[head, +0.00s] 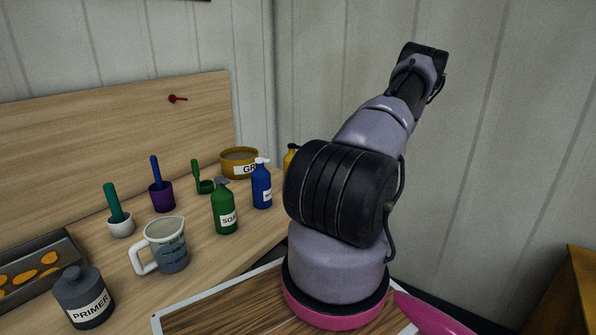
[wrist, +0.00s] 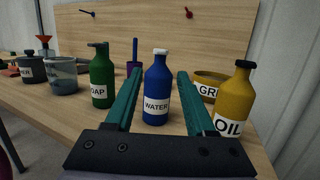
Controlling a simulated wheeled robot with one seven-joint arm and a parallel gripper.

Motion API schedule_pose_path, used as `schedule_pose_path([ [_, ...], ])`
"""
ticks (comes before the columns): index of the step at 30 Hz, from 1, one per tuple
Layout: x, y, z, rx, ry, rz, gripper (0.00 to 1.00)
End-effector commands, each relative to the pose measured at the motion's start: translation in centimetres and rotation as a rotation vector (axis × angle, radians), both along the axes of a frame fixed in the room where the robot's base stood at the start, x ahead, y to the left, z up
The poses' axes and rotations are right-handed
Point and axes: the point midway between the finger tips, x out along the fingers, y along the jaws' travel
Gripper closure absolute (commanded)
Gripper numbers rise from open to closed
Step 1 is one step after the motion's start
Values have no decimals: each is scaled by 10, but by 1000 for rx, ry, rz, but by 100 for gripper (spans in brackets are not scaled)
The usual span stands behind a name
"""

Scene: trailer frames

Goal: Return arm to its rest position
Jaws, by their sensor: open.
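My arm rises from its magenta base ring in the head view and bends up and to the right. In that view the fingers of my gripper cannot be made out. In the wrist view my gripper (wrist: 154,88) is open, with two teal fingers spread apart and nothing held. A blue WATER bottle (wrist: 157,85) stands upright beyond the fingers and shows in the gap between them. It also shows in the head view (head: 262,185) on the wooden bench, left of my arm. I cannot tell the exact distance from fingers to bottle.
On the bench stand a green soap bottle (head: 224,210), a measuring jug (head: 168,246), a PRIMER bottle (head: 84,298), a yellow GR-labelled bowl (head: 239,161) and a yellow OIL bottle (wrist: 234,102). A tray (head: 66,246) holds orange pieces.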

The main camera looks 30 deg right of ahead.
Motion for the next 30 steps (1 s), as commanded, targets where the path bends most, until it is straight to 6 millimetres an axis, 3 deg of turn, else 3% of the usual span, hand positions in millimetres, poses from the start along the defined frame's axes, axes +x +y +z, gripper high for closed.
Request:
schedule_pose_path([
  [17, 2, 5, 6, -23, -1, 25, 45],
  [20, 6, 21, 23, -94, 0, 104, 45],
  [30, -2, 117, 109, -575, -8, 546, 45],
])
